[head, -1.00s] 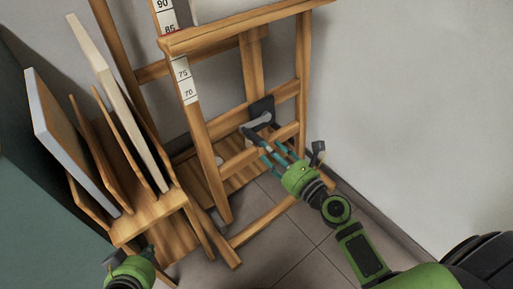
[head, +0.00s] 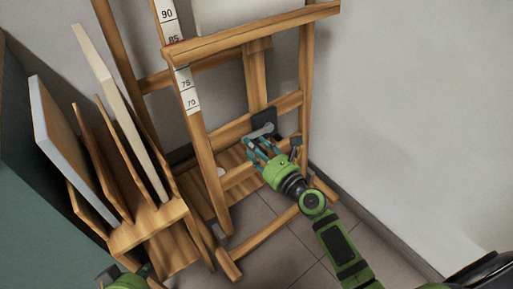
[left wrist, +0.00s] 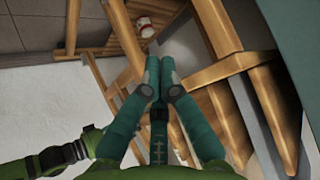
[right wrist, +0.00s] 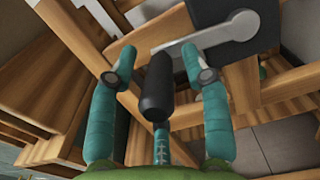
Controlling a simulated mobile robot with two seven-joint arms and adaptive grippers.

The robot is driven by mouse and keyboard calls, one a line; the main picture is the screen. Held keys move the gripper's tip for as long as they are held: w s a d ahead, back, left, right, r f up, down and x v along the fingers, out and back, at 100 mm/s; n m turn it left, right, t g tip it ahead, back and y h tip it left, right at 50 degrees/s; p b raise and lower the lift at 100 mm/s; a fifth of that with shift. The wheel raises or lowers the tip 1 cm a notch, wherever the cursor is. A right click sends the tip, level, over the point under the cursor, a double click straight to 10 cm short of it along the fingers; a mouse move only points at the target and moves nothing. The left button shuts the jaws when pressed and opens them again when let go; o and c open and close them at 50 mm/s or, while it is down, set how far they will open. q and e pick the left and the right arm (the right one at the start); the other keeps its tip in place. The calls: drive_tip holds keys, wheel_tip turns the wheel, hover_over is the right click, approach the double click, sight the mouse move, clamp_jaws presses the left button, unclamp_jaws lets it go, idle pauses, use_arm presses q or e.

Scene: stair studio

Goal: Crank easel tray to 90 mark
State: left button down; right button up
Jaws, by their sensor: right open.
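The wooden easel (head: 203,150) stands ahead, with a scale (head: 168,14) on its left post. Its tray (head: 260,30) crosses the scale just below the 85 label, with 75 visible beneath it and 90 above. A grey crank arm (right wrist: 205,34) sits on a black housing (right wrist: 240,18) low on the easel; its black handle (right wrist: 157,88) points toward the right wrist camera. My right gripper (right wrist: 160,62) is open, its fingers on either side of the handle with visible gaps. My left gripper (left wrist: 160,65) is shut and empty; only its wrist part shows at the head view's bottom left.
A wooden rack (head: 150,232) with several upright panels stands left of the easel, close to my left arm. A pale panel (head: 245,14) rests on the tray. A bare wall (head: 410,110) bounds the right side. Tiled floor (head: 290,250) shows by the easel's foot.

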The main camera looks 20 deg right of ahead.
clamp_jaws()
